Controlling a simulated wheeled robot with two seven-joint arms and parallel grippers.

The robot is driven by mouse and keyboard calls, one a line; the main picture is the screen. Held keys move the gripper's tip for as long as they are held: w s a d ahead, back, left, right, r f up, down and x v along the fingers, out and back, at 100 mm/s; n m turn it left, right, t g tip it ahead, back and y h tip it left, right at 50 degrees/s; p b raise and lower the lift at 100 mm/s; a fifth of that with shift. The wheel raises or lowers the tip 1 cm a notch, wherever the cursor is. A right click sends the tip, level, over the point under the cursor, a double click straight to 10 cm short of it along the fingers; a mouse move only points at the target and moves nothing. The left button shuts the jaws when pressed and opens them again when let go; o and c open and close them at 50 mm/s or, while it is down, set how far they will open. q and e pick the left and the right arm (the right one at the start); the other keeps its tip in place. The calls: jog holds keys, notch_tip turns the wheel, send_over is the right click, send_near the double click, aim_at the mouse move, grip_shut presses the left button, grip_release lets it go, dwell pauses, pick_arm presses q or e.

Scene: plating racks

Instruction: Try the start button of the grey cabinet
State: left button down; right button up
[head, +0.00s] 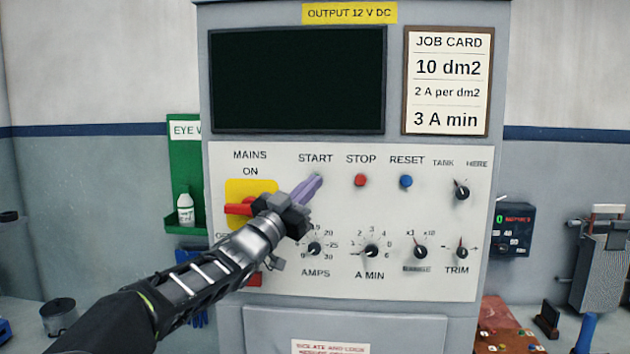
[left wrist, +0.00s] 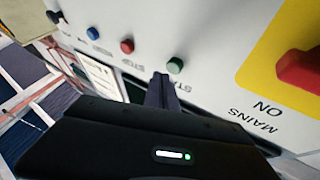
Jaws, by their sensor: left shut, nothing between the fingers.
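The grey cabinet (head: 494,60) fills the middle of the head view, with a pale control panel (head: 330,275). My left gripper (head: 316,182) is shut and empty, its purple-grey fingertips just under the START label and over most of the green start button. The left wrist view shows the green start button (left wrist: 175,65) uncovered, close beside the tips of my left gripper (left wrist: 161,78). I cannot tell whether they touch. The cabinet's screen (head: 297,80) is dark. The red mains switch (head: 238,209) sits on a yellow plate, partly behind my left gripper. My right gripper is not in view.
The red stop button (head: 360,180) and blue reset button (head: 406,181) are to the right of start. Several black knobs, such as the trim knob (head: 462,253), line the panel below. A job card (head: 447,80) hangs beside the screen. A green eye-wash shelf (head: 184,150) stands left.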

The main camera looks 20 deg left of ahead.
pick_arm(q)
jog(key=shift+w, duration=0.15)
dwell(0.3)
jog(key=shift+w+a, duration=0.15)
jog(key=shift+w, duration=0.15)
jog(key=shift+w+a+p, duration=0.2)
jog(key=shift+w+p, duration=0.25)
jog(key=shift+p, duration=0.15)
dwell(0.6)
jog(key=shift+s, duration=0.1)
jog(key=shift+s+d+b, duration=0.35)
jog(key=shift+s+b, duration=0.45)
